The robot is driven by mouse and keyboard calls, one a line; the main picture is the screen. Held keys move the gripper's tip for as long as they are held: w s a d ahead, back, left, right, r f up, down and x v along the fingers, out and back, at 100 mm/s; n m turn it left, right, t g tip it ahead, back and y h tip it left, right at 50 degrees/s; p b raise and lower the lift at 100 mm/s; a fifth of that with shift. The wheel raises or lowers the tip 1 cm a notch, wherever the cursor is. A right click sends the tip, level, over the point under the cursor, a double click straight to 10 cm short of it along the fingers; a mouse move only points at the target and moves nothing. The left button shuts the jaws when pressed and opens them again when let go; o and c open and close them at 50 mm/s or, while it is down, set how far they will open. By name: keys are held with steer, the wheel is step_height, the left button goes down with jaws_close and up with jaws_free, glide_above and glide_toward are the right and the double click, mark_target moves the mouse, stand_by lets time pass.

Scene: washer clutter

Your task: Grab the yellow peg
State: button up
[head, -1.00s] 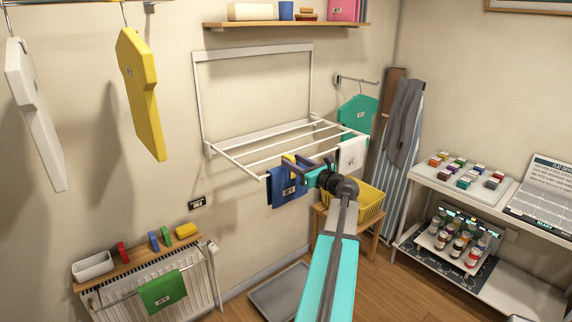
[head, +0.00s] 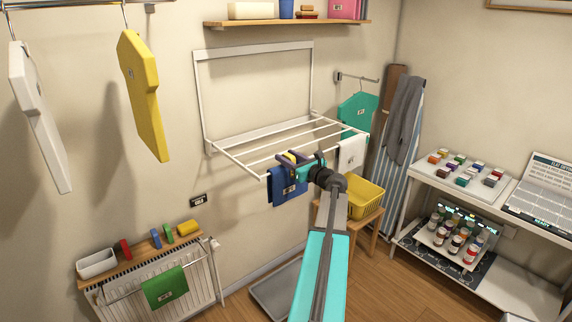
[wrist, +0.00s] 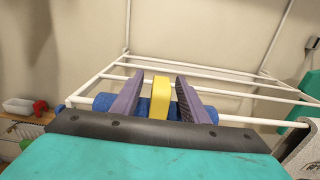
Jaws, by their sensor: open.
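The yellow peg (wrist: 160,97) sits on the front bar of the white drying rack, over the blue towel (wrist: 105,101). In the wrist view it stands upright between the two purple fingers of my gripper (wrist: 162,98). The fingers are open, with gaps on both sides of the peg. In the head view my gripper (head: 294,161) is at the rack's front left, and the peg (head: 291,157) is partly hidden by it. The blue towel (head: 284,188) hangs below.
The white drying rack (head: 245,165) has several bars behind the peg. A white towel (head: 351,153) hangs at its right end. A yellow basket (head: 362,199) on a stool stands below right. A radiator shelf (head: 125,266) with small items is at the lower left.

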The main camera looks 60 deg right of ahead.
steer(key=shift+c, duration=0.5)
jaws_close()
steer(key=shift+r, duration=0.2)
steer(key=shift+r+b, duration=1.6)
steer(key=shift+r, duration=3.2)
